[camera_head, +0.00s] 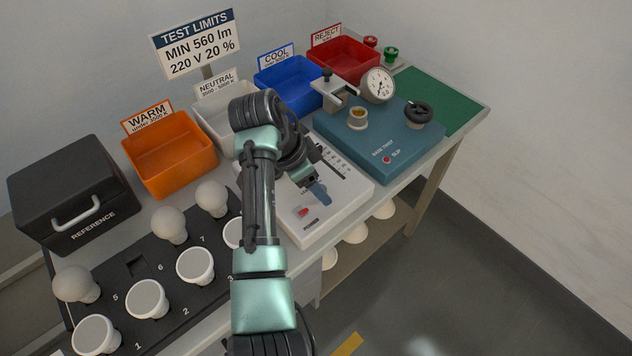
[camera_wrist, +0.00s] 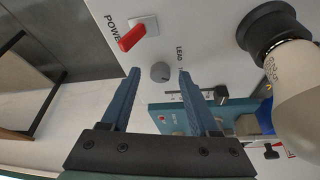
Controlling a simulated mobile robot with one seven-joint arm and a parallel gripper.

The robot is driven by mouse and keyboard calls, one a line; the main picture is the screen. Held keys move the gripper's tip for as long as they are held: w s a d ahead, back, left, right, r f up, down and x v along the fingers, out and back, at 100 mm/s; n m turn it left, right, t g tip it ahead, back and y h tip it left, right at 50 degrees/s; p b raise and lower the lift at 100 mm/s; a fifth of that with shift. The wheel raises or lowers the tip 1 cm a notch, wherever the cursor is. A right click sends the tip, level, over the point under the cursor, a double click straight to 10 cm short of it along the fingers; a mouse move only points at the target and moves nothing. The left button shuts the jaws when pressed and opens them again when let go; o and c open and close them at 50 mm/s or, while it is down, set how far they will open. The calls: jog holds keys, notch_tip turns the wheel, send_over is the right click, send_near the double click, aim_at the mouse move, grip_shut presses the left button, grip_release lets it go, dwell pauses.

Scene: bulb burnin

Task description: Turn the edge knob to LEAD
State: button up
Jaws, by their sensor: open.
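The edge knob (camera_wrist: 161,71) is a small round grey knob on the white panel, in the wrist view, with the label LEAD (camera_wrist: 180,56) beside it. My gripper (camera_wrist: 159,74) is open, its two blue fingers on either side of the knob in that view. Whether the fingers touch the knob or how far off they are I cannot tell. A pointer mark on the knob is too small to read. In the head view my gripper (camera_head: 320,196) is over the front edge of the white tester (camera_head: 345,196), and hides the knob.
A red power switch (camera_wrist: 131,38) sits close to the knob. A bulb (camera_wrist: 297,85) stands in a black socket (camera_wrist: 268,30) on the same panel. The blue base-twist unit (camera_head: 375,150) stands to the right. Bins and a bulb tray (camera_head: 120,272) lie to the left.

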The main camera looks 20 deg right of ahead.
grip_shut()
jog(key=shift+r+n+p, duration=0.15)
jog(key=shift+n+p, duration=0.15)
jog(key=shift+p, duration=0.3)
jog(key=shift+s+r+n+t+p, duration=0.1)
jog(key=shift+n+t+p, duration=0.3)
jog(key=shift+n+p, duration=0.35)
jog(key=n+t+p, duration=0.1)
jog(key=n+p, duration=0.2)
jog(key=p, duration=0.1)
jog(key=shift+s+d+y, duration=0.1)
jog(key=shift+s+y, duration=0.05)
jog(key=shift+y, duration=0.25)
jog(key=n+t+y+p, duration=0.1)
jog(key=n+p, duration=0.3)
jog(key=shift+d, duration=0.15)
jog(key=shift+n+t+y+p, duration=0.4)
jog(key=shift+n+t+p, duration=0.15)
jog(key=shift+n, duration=0.8)
jog(key=shift+f, duration=0.2)
